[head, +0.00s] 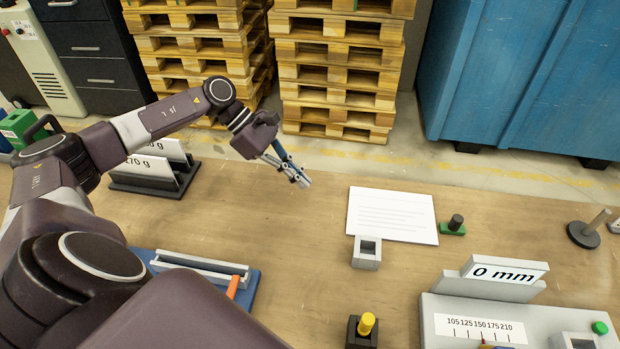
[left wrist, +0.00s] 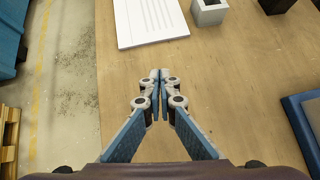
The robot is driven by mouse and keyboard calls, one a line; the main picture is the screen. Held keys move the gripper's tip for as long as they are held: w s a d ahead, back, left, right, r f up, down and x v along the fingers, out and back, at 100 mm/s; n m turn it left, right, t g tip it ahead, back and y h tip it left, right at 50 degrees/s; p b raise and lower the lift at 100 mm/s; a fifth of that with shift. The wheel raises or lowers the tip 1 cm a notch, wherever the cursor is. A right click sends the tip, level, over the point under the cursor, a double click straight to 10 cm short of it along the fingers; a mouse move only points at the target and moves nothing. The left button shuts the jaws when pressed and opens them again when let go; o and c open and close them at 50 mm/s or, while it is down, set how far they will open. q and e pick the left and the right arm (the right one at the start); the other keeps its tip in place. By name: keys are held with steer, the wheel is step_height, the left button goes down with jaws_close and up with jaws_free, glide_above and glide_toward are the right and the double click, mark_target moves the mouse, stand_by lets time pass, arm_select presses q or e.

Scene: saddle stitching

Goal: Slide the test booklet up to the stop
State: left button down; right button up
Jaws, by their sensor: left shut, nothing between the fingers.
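The test booklet seems to be the white sheet with grey text lines (head: 391,214), flat on the table in the head view. It also shows at the top of the left wrist view (left wrist: 150,22). A small green block with a black knob (head: 453,227) sits just right of the booklet; I cannot tell if it is the stop. My left gripper (head: 304,181) is shut and empty, above the table to the left of the booklet and apart from it. In the left wrist view its fingertips (left wrist: 159,75) meet, pointing toward the booklet. My right gripper is not in view.
A grey open-topped block (head: 367,253) stands at the booklet's near edge. A device with a "0 mm" sign (head: 503,273) is at the lower right. A blue-based tool (head: 250,291) and a black card holder (head: 150,187) are on the left. Bare table lies between.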

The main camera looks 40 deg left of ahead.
mark_target(352, 212)
arm_select(q)
steer(key=x, duration=0.7)
steer(key=shift+w+d+f, duration=0.1)
steer(key=shift+d+f, duration=0.05)
steer(key=shift+d, duration=0.15)
steer(key=shift+w+d+r+p, duration=0.1)
steer(key=shift+d+r+p, duration=0.05)
steer(key=shift+d+p, duration=0.4)
steer(key=shift+w+d+r+p, duration=0.15)
steer(key=shift+d+p, duration=0.35)
steer(key=shift+d, duration=0.05)
steer(key=shift+w+d+f, duration=0.25)
steer(key=shift+d, duration=0.4)
steer(key=shift+w+d+f+b, duration=0.1)
steer(key=shift+d+b, duration=0.1)
steer(key=shift+d, duration=0.2)
steer(key=shift+w+d+b, duration=0.15)
steer(key=shift+d+b, duration=0.05)
steer(key=shift+d, duration=0.4)
